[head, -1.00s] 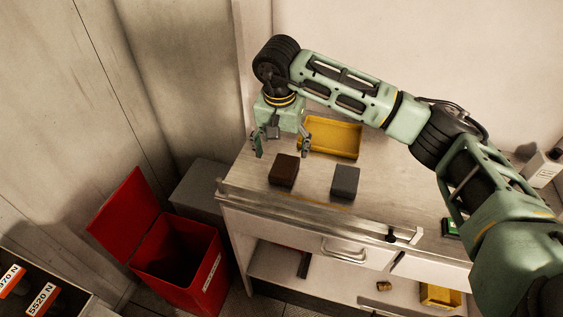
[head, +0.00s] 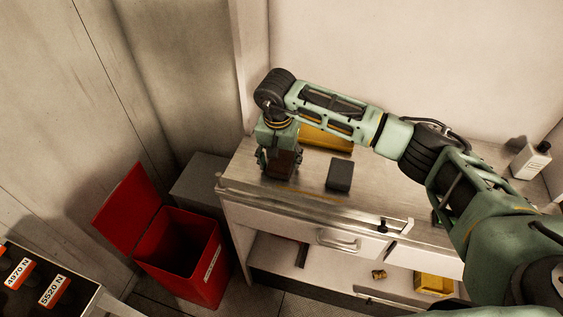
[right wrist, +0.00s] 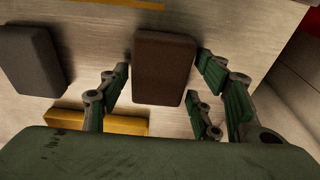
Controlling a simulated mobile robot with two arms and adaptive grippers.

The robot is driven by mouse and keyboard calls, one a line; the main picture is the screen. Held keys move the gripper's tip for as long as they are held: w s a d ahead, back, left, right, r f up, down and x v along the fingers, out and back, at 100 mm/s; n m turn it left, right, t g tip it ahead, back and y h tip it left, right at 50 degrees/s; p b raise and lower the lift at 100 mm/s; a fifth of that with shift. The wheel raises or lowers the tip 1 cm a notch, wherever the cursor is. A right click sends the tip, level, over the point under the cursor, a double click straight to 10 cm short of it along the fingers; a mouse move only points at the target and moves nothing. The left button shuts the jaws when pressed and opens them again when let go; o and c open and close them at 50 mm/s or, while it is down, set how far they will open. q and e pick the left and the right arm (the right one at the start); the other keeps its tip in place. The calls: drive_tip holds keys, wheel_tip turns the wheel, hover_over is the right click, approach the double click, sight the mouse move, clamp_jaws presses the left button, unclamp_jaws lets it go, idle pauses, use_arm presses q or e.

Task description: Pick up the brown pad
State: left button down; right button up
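The brown pad (head: 284,164) lies on the workbench near its left end, partly hidden by my right gripper in the head view. In the right wrist view the brown pad (right wrist: 164,65) sits between the fingers of my right gripper (right wrist: 165,75). The fingers are spread on either side of it, and narrow gaps seem to show between them and the pad. My right gripper (head: 279,168) points down over the pad in the head view. My left gripper is not in view.
A dark grey pad (head: 339,175) lies just right of the brown pad. A yellow tray (head: 328,139) is behind, partly covered by my arm. An open red bin (head: 182,255) stands on the floor left of the workbench. A white bottle (head: 530,160) stands at the far right.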

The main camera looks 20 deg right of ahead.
sight(282, 157)
drive_tip(key=c, duration=0.6)
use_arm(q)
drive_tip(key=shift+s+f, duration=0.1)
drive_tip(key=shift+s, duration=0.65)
use_arm(e)
drive_tip(key=shift+c, duration=0.2)
drive_tip(key=shift+r, duration=0.15)
